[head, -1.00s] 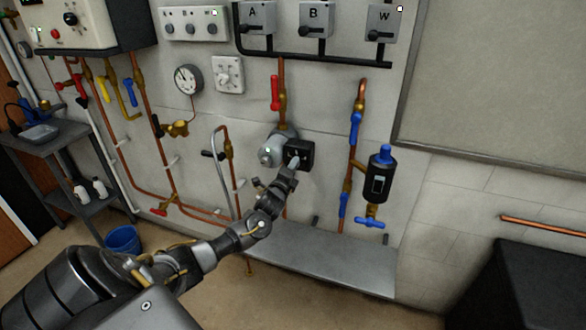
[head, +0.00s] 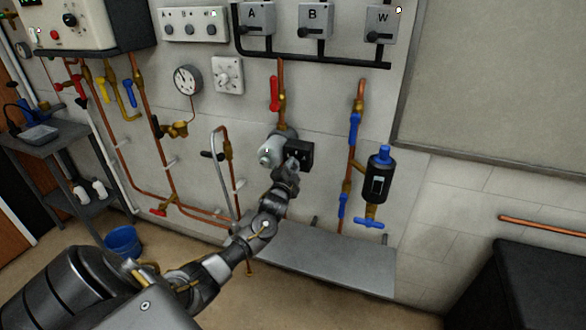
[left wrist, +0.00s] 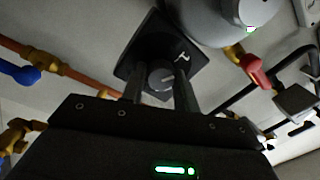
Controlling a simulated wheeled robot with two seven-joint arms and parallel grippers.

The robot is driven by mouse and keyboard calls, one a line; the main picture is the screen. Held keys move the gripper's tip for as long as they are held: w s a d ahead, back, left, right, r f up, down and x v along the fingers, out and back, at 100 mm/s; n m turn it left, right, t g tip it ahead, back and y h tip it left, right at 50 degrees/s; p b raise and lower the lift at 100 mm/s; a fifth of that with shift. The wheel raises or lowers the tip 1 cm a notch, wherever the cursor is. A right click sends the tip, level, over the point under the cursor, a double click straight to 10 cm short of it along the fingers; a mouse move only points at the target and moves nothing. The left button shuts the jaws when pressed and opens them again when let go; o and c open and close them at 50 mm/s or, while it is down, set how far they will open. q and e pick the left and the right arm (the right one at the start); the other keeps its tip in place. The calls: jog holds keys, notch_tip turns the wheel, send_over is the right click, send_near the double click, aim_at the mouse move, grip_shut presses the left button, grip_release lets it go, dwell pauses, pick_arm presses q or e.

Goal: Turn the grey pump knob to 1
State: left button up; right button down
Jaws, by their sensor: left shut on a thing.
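The grey pump knob (left wrist: 161,75) sits on the front of a black box (left wrist: 146,52) beside the pump. In the left wrist view it is between the fingers of my left gripper (left wrist: 159,82), which is shut on it. A white mark shows on the box face near the knob, too small to read for certain. In the head view the black box (head: 305,151) is right of the pale grey pump body (head: 269,150). My left gripper (head: 291,165) is at its front and hides the knob there. My right gripper is not in view.
A red-handled valve (head: 274,94) is above the pump. A blue-handled pipe with a black unit (head: 378,182) stands to the right. A bent grey tube (head: 216,165) is to the left, and a grey shelf (head: 325,262) is below.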

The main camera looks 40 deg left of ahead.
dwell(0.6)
pick_arm(q)
jog(key=o, duration=1)
jog(key=shift+c, duration=0.2)
jog(key=shift+s, duration=0.1)
jog(key=shift+s+d+f, duration=0.1)
jog(key=shift+s+d, duration=0.05)
jog(key=shift+s, duration=0.15)
jog(key=r+b+v, duration=0.1)
jog(key=b+v, duration=0.1)
jog(key=v, duration=0.8)
jog(key=shift+f, duration=0.4)
